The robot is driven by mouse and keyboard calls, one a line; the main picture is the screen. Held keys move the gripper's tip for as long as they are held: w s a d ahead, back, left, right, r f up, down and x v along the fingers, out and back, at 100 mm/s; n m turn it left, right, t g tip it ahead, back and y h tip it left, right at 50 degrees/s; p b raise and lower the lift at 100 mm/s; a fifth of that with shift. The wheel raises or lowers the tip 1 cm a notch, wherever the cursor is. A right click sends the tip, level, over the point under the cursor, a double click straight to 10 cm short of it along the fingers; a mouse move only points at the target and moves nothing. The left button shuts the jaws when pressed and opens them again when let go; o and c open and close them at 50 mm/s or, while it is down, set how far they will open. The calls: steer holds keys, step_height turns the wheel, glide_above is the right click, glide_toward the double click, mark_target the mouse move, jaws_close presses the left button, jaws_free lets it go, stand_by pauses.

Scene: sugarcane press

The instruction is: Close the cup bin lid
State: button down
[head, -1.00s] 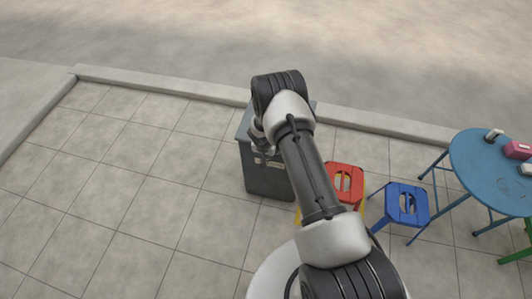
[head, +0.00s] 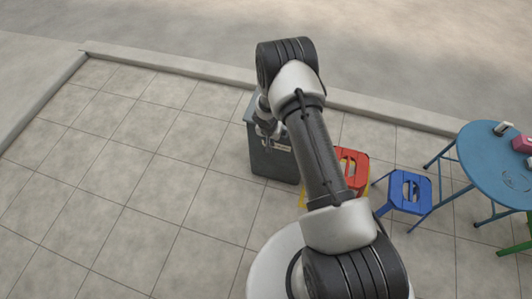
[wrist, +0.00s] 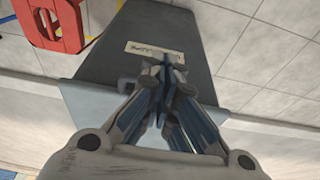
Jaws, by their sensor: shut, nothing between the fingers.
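The cup bin (head: 270,164) is a dark grey box standing on the tiles, partly behind my arm. Its top edge (head: 249,112) shows lighter grey at the left; most of the top is hidden by my arm, so I cannot tell how the lid sits. My gripper (head: 270,142) is at the upper front of the bin, near a pale label. In the wrist view the bin's front (wrist: 105,50) with its label (wrist: 154,50) lies behind my gripper (wrist: 168,62). The fingers are together and empty. I cannot tell whether they touch the bin.
A red stool (head: 352,163) stands close at the bin's right, with a blue stool (head: 410,190) beyond it. A round blue table (head: 490,165) with small items is at the far right. A kerb (head: 160,68) runs behind. The tiles at left are clear.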

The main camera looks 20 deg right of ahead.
steer(key=s+a, duration=0.4)
steer(key=s, duration=0.1)
steer(key=shift+s+r+b, duration=0.25)
steer(key=shift+s+b, duration=0.15)
